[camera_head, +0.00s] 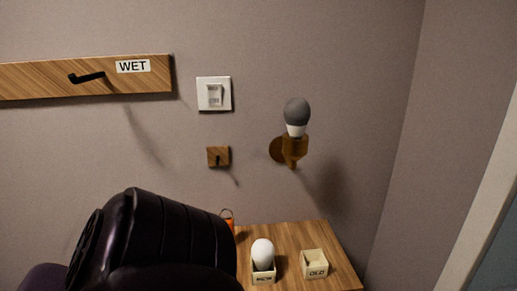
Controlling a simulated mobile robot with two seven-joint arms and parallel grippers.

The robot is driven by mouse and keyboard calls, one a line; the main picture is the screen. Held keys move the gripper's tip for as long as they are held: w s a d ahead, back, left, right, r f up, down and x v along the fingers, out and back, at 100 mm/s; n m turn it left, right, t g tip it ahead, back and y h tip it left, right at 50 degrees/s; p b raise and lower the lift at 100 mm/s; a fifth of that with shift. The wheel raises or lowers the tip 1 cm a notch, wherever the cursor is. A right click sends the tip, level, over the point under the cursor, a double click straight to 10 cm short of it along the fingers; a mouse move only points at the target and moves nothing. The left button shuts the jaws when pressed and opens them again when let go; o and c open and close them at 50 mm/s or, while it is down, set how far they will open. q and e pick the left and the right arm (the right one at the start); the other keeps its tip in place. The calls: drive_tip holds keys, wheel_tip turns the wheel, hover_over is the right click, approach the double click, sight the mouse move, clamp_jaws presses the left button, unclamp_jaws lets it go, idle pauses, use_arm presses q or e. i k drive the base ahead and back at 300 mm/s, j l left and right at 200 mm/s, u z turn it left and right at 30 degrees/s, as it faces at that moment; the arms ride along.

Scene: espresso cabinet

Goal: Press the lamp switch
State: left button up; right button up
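The lamp switch (214,94) is a white square plate with a small rocker on the wall, left of the lamp. The wall lamp (294,147) has a brass-coloured mount. A bulb (296,114) with a grey globe and white base stands upright in it. The bulb looks unlit. Neither gripper shows in the head view. A large dark rounded part at the lower left looks like my own arm. It is below the switch and does not cover it.
A wooden table (290,236) stands below, bearing a white bulb (262,253) in a box marked NEW (263,278) and an empty-looking OLD box (314,264). A small orange thing (229,224) is partly hidden. A small hook block (218,157) and WET rail (40,82) project from the wall.

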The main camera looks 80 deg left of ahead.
sight(213, 89)
drive_tip(key=u, duration=2.1)
